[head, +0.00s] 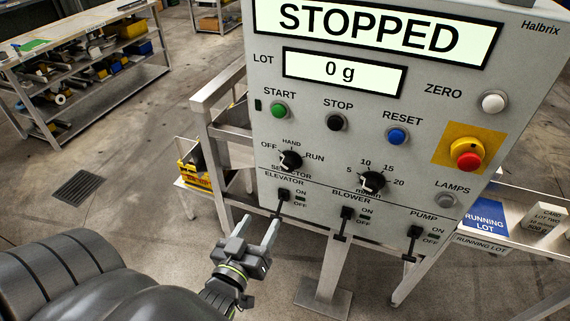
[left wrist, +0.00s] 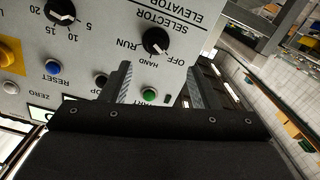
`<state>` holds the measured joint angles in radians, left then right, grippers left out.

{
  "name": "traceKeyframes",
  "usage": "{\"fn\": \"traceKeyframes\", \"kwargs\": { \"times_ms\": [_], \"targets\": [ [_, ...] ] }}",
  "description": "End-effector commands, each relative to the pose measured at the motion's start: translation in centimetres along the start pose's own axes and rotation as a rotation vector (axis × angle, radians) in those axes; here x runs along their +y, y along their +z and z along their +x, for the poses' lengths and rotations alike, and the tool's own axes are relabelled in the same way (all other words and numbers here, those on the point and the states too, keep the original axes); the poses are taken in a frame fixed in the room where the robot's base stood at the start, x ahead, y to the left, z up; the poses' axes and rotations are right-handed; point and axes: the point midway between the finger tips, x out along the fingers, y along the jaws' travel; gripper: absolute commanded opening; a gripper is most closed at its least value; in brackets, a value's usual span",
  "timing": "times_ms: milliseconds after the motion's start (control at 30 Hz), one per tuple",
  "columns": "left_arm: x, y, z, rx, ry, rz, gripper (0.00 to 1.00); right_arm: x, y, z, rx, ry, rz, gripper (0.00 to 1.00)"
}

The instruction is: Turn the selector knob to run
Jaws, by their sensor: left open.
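The selector knob (head: 290,160) is a round black knob on the grey control panel (head: 330,185), with OFF on its left, HAND above and RUN on its right. Its white mark appears to point towards OFF. The knob also shows upside down in the left wrist view (left wrist: 156,41), beyond the fingertips. My left gripper (head: 257,226) is open and empty, below the knob and close to the elevator switch (head: 283,196) in the head view. In the left wrist view its two fingers (left wrist: 157,82) stand apart, with the green START button (left wrist: 149,95) seen between them. My right gripper is not in view.
A second black dial (head: 372,182) sits right of the knob. The blower (head: 346,213) and pump (head: 414,232) switches stick out along the panel's lower edge. START, STOP and RESET buttons are above; a red stop button (head: 468,160) is at right. The display (head: 375,30) reads STOPPED.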

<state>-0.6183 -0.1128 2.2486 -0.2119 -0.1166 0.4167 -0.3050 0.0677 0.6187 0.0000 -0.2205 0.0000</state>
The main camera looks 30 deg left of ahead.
Motion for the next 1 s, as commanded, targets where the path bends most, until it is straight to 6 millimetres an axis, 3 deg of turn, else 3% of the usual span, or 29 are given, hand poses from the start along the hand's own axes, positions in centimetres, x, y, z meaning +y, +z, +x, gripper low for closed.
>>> {"fn": "traceKeyframes", "kwargs": {
  "times_ms": [100,367,1000],
  "targets": [
    [0.3,-1.8,-0.2,0.033,0.003,-0.007,0.55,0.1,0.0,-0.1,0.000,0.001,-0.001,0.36],
    [0.4,-1.8,2.2,0.039,0.010,-0.005,0.55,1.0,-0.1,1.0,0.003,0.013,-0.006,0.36],
    [0.5,-2.6,13.4,0.037,0.005,-0.005,0.55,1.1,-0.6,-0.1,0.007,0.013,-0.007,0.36]
  ]
}}
